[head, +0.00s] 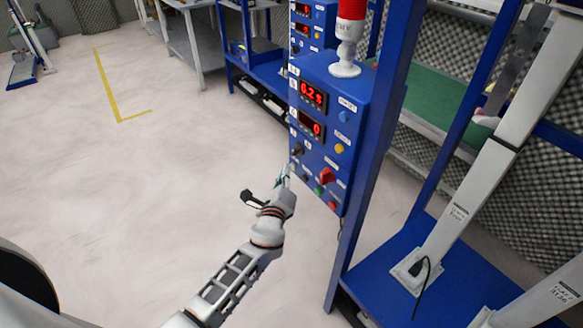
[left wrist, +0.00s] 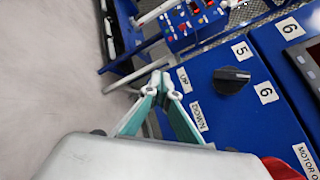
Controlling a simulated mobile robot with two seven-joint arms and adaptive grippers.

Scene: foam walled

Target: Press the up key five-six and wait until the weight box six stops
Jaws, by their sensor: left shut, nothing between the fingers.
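The blue control box (head: 338,125) has two lit red displays, the upper reading about 6.2 and the lower 0. In the left wrist view a black selector knob (left wrist: 231,80) sits between labels 5 and 6. Beside it are an UP label (left wrist: 183,80) and a DOWN label (left wrist: 198,117). The up key itself is not clearly seen; the fingers are close to its label. My left gripper (head: 284,172) is shut and empty at the box's lower left edge; its tips (left wrist: 159,82) meet just left of the UP label. Contact cannot be told. Weight box six cannot be made out.
A red beacon (head: 350,22) stands on the box. A red knob (head: 326,176), green button (head: 318,191) and yellow button (head: 339,148) are on its face. A blue post (head: 367,170) stands beside it. The pale floor (head: 130,200) at left is clear.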

